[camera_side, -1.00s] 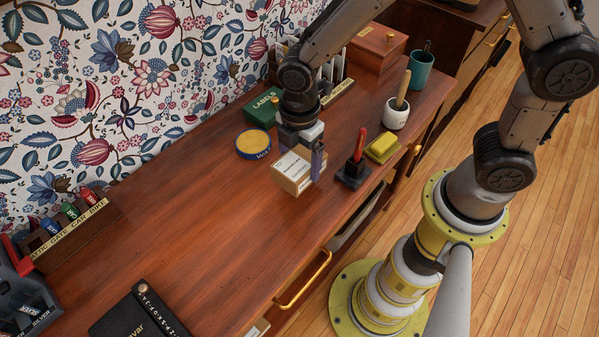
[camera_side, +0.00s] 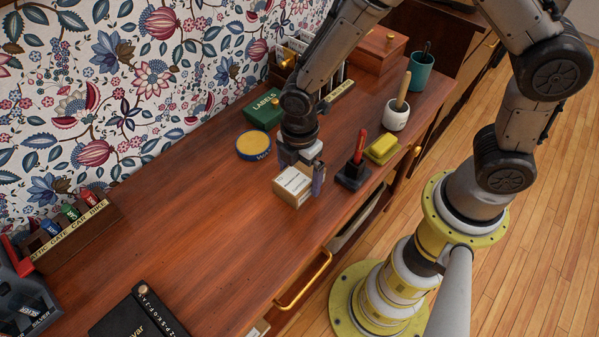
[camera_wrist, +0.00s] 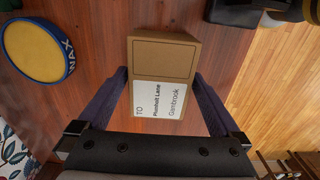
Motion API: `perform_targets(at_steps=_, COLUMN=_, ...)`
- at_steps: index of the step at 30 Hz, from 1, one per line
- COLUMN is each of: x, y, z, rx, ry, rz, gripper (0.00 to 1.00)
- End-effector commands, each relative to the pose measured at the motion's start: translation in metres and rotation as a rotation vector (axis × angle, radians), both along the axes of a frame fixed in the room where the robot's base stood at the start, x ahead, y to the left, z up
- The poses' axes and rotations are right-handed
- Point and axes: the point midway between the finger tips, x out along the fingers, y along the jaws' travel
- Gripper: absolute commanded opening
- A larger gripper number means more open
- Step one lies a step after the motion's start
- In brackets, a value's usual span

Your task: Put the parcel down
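The parcel (camera_side: 292,186) is a small tan cardboard box with a white address label. My gripper (camera_side: 301,172) is shut on it from two opposite sides, above the wooden desk. In the wrist view the parcel (camera_wrist: 163,58) sits between the two dark fingertips (camera_wrist: 160,75), which meet its sides.
A round yellow-topped wax tin (camera_side: 253,145) lies left of the parcel. A black holder with a red stick (camera_side: 354,172) and a yellow block (camera_side: 381,149) stand to its right. A green labels box (camera_side: 263,109) is behind. The desk's left-middle is clear.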

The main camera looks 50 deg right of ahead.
Motion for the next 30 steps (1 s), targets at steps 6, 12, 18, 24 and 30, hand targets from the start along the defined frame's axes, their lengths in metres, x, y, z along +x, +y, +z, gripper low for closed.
perform_targets(at_steps=6, x=0.0, y=0.0, z=0.005, rx=0.0, ry=0.0, rz=0.0, gripper=1.0)
perform_targets(at_steps=12, x=0.001, y=0.0, z=0.034, rx=0.002, ry=-0.005, rz=0.0, gripper=1.0)
perform_targets(at_steps=18, x=0.001, y=0.0, z=0.077, rx=0.002, ry=-0.005, rz=0.0, gripper=1.0)
perform_targets(at_steps=24, x=0.0, y=0.0, z=0.109, rx=0.001, ry=-0.002, rz=0.0, gripper=1.0)
perform_targets(at_steps=30, x=0.0, y=0.0, z=0.122, rx=0.0, ry=0.0, rz=0.0, gripper=1.0)
